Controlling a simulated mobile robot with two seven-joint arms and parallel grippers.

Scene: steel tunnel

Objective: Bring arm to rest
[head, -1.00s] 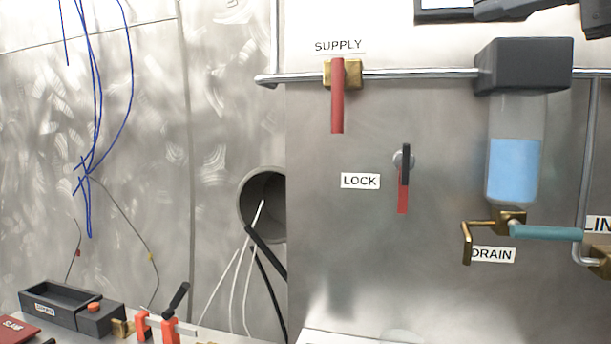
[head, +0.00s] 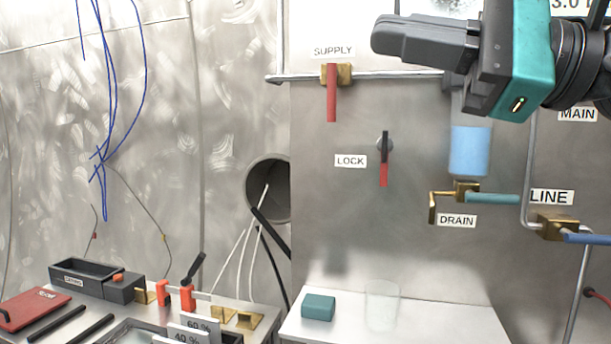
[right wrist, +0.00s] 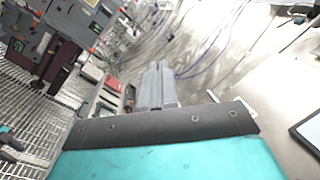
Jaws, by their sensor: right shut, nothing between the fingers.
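My right gripper (head: 392,38) reaches in from the upper right of the head view, in front of the upper pipe and the top of the blue-filled container (head: 468,150). Its grey fingers point left and are closed together with nothing between them. In the right wrist view the shut fingers (right wrist: 158,84) show at the middle, apart from any object. My left gripper is not in view.
The panel carries a red supply handle (head: 332,92), a lock lever (head: 384,160), a teal drain handle (head: 492,198) and a blue line handle (head: 588,238). A teal block (head: 318,307) and a clear glass (head: 382,305) stand on the shelf. Clamps and a tray (head: 62,277) stand lower left.

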